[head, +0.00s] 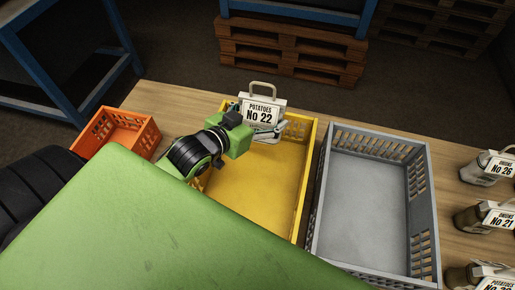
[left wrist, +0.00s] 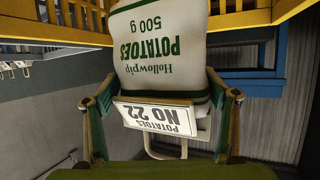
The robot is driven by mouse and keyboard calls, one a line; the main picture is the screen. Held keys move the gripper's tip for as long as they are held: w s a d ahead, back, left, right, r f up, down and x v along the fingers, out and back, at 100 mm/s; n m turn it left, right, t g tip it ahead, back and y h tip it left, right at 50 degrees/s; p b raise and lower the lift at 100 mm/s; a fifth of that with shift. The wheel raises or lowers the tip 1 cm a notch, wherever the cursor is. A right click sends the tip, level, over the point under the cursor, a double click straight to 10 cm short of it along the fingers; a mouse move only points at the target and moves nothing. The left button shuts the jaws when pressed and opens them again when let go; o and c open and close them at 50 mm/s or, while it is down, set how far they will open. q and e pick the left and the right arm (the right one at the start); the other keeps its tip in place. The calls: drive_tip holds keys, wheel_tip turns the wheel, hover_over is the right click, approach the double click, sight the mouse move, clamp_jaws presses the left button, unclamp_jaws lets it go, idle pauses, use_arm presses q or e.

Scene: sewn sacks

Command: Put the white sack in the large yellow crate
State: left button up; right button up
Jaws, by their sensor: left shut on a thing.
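The white sack (head: 262,101) has a label reading "POTATOES No 22" and a pale loop handle. In the left wrist view the sack (left wrist: 165,48) also shows green print, "Hollowpip POTATOES 500 g". My left gripper (head: 266,131) is shut on the sack near its label; the fingers show on both sides of it in the left wrist view (left wrist: 160,108). The sack is at the far end of the large yellow crate (head: 302,177); I cannot tell its height over the floor or rim. The yellow crate looks otherwise empty. My right gripper is not in view.
A grey crate (head: 429,200), empty, stands right of the yellow one. A small orange crate (head: 137,141) stands to the left. Brown and pale sacks with labels, such as the No 26 one (head: 488,168), line the right of the wooden table (head: 180,101). Pallets (head: 290,50) lie beyond.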

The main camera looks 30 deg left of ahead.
use_arm(q)
drive_tip(key=shift+w+f, duration=0.35)
drive_tip(key=shift+f, duration=0.2)
wheel_tip(320, 180, down, 6)
drive_tip(key=shift+w+r, duration=0.1)
drive_tip(key=shift+r, duration=0.05)
drive_tip(key=shift+f, duration=2.15)
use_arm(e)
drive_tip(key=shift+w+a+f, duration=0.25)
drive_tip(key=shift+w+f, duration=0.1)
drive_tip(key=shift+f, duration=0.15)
use_arm(q)
drive_tip(key=o, duration=1.6)
drive_tip(key=shift+f, duration=0.2)
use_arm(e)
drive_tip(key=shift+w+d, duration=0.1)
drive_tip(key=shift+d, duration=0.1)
use_arm(q)
drive_tip(key=shift+r, duration=0.1)
